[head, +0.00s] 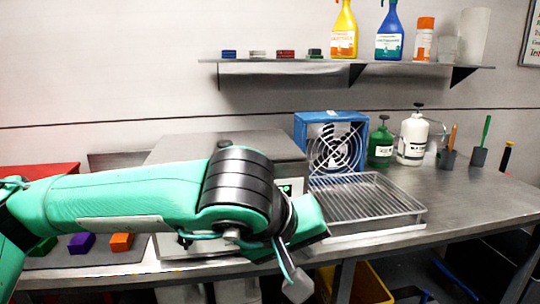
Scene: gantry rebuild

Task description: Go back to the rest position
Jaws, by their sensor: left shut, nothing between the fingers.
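My left arm, teal with black bands, reaches in from the left across the front of the bench. My left gripper (291,272) hangs at its end, in front of the bench's front edge. It is shut and holds nothing. My right gripper does not show in the head view.
The steel bench (470,196) carries a wire rack tray (365,198), a blue fan (338,140), a green bottle (381,146) and a white bottle (412,140). Purple (81,243) and orange (121,242) blocks lie at left. A yellow bin (370,287) stands below. A shelf (290,66) hangs above.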

